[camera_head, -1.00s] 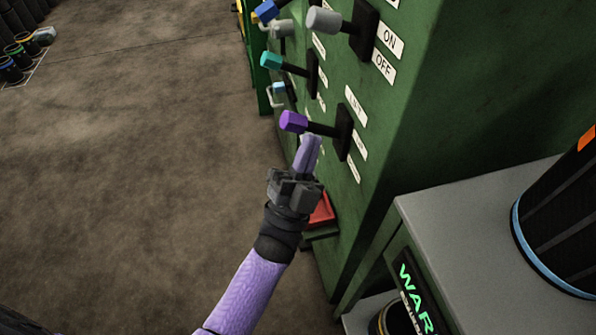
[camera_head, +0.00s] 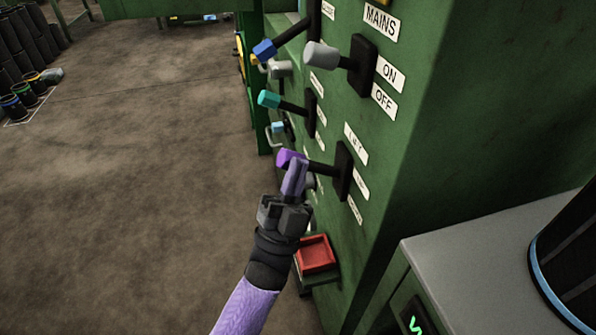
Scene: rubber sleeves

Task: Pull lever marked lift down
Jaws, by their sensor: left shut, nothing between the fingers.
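The lift lever has a purple knob (camera_head: 284,157) on a dark rod from a black plate (camera_head: 343,172) on the green panel. Its LIFT label (camera_head: 356,143) sits at the plate's upper right, with smaller labels below it. The lever sticks out to the left, close to level. My left gripper (camera_head: 295,178) is shut and empty. Its purple fingers point up and overlap the knob's lower right side in the picture; I cannot tell whether they touch. The right gripper is not in view.
Above are a grey-knobbed lever (camera_head: 322,55) by ON and OFF labels, a teal-knobbed lever (camera_head: 269,99) and a blue-knobbed lever (camera_head: 265,51). A red tray (camera_head: 316,253) is low on the panel. A grey-topped cabinet (camera_head: 480,245) stands right.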

